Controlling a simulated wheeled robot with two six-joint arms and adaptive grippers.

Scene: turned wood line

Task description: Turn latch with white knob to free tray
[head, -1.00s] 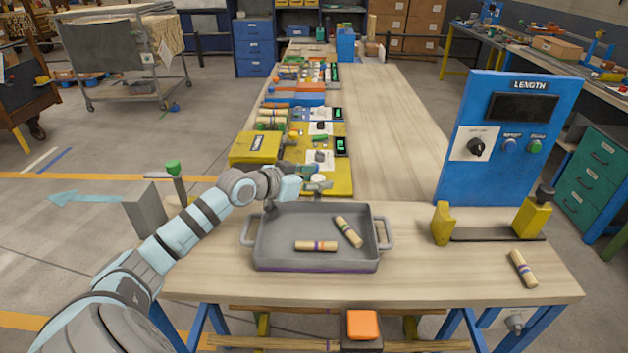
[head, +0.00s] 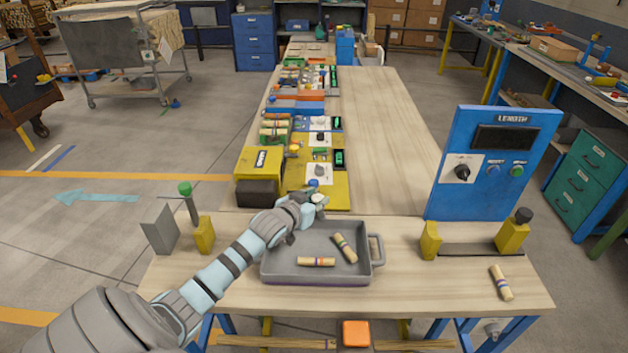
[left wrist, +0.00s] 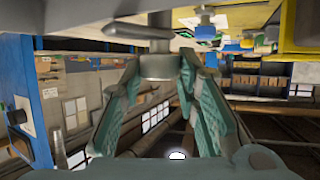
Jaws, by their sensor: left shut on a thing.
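My left gripper (head: 312,200) reaches over the back edge of the grey tray (head: 375,262) in the head view. In the left wrist view, its two green-grey fingers (left wrist: 165,90) are shut on the pale, round white knob (left wrist: 158,66). The knob joins a flat grey latch bar (left wrist: 125,30). In the head view the gripper hides most of the latch. The tray lies flat on the wooden table and holds two striped turned-wood pieces (head: 317,262) (head: 344,248). My right gripper is not in view.
A blue LENGTH panel (head: 480,190) stands at the back right, near yellow posts (head: 430,240) (head: 512,235). Another wood piece (head: 501,283) lies at the table's right. A yellow box (head: 258,163) and yellow board stand behind the tray. The table between tray and right posts is clear.

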